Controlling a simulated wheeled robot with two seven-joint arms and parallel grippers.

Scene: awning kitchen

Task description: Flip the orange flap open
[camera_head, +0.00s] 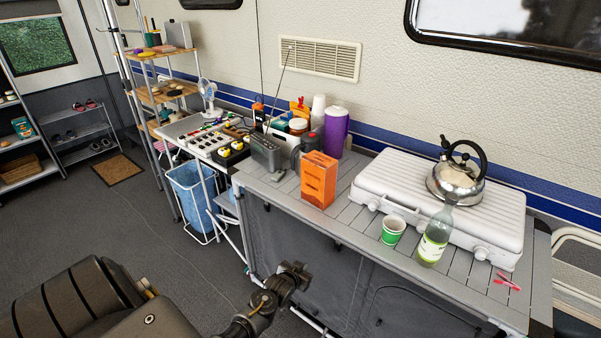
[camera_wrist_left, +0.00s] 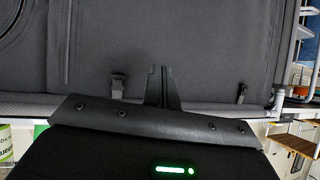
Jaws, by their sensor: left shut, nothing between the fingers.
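An orange box (camera_head: 318,180) stands upright on the grey slatted table (camera_head: 352,222), near its front edge left of the white stove. It looks closed on top; no separate raised flap can be made out. My left gripper (camera_head: 298,272) is low in front of the table's dark fabric front, below the box and apart from it. Its fingers (camera_wrist_left: 160,82) are shut and empty in the left wrist view, which faces the grey fabric. The orange box does not show in the wrist view. My right gripper is not in view.
A green cup (camera_head: 393,230), a bottle (camera_head: 435,236) and a white stove (camera_head: 425,195) with a kettle (camera_head: 458,178) stand right of the box. A grey radio (camera_head: 266,151) and purple jug (camera_head: 336,132) stand close left and behind. Table in front of the box is narrow.

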